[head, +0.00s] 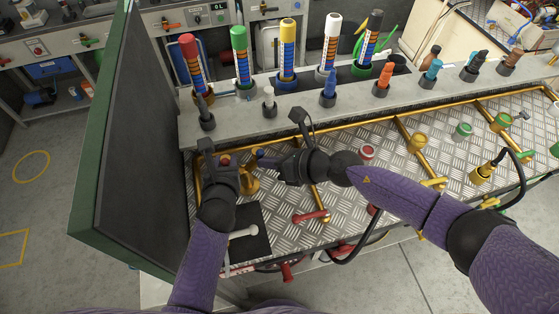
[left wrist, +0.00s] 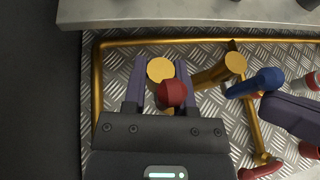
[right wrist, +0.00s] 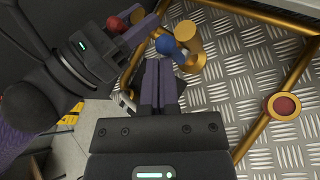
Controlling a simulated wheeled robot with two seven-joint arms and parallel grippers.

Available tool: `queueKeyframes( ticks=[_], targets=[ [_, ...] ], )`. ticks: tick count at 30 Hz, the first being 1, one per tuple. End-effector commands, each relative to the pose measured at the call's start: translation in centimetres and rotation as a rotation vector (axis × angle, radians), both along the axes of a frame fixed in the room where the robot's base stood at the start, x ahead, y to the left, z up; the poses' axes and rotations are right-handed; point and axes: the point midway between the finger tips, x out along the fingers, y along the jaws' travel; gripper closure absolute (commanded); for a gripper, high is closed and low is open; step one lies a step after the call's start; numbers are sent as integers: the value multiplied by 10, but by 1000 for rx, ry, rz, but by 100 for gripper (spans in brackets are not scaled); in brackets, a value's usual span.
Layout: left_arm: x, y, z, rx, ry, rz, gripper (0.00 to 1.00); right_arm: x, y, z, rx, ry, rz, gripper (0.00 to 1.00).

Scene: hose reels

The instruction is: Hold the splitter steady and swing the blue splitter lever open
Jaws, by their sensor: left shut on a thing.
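The yellow splitter (head: 251,183) stands at the left end of the metal work surface. It has a red lever knob (left wrist: 171,93) and a blue lever (left wrist: 268,80) that points to the right in the left wrist view. My left gripper (head: 226,160) is shut on the splitter, with a finger on each side of a yellow round part (left wrist: 160,69). My right gripper (right wrist: 158,62) has its fingers together with nothing between them. Its tips are just short of the blue knob (right wrist: 166,44); whether they touch it I cannot tell.
A dark panel with a green edge (head: 101,133) stands close on the left. Yellow pipes (head: 404,149) frame the treadplate surface (head: 345,205). A red-handled valve (head: 311,216) lies nearer me. A grey ledge (head: 290,108) with coloured markers and nozzles runs behind.

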Motion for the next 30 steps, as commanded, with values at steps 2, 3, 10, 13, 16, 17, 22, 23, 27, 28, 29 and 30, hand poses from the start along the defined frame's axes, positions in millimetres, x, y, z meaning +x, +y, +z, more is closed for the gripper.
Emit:
queueKeyframes(
  ticks=[2,3,10,13,16,17,22,23,27,28,29,30],
  targets=[
    [0,0,0,1,1,0,100,1,0,2,1,-2,0,100],
    [0,0,0,1,1,0,100,1,0,4,0,-4,1,100],
    [0,0,0,1,1,0,100,1,0,16,1,-3,0,100],
    [0,0,0,1,0,0,100,-1,-2,16,1,-1,-2,100],
    [0,0,0,0,0,0,100,-11,-15,15,0,1,-1,100],
    [0,0,0,0,0,0,100,-16,-22,14,-1,2,-2,100],
    [0,0,0,0,-1,0,100,-41,-55,42,-2,-6,-1,100],
    [0,0,0,0,-1,0,100,-45,-60,48,-2,-6,-1,100],
    [0,0,0,0,-1,0,100,-60,-78,71,-2,-3,-2,100],
    [0,0,0,0,-1,0,100,-62,-81,74,0,-2,-3,100],
    [0,0,0,0,-1,0,100,-64,-83,77,0,-2,-2,100],
    [0,0,0,0,-1,0,100,-66,-86,80,1,-1,-3,100]
  ],
)
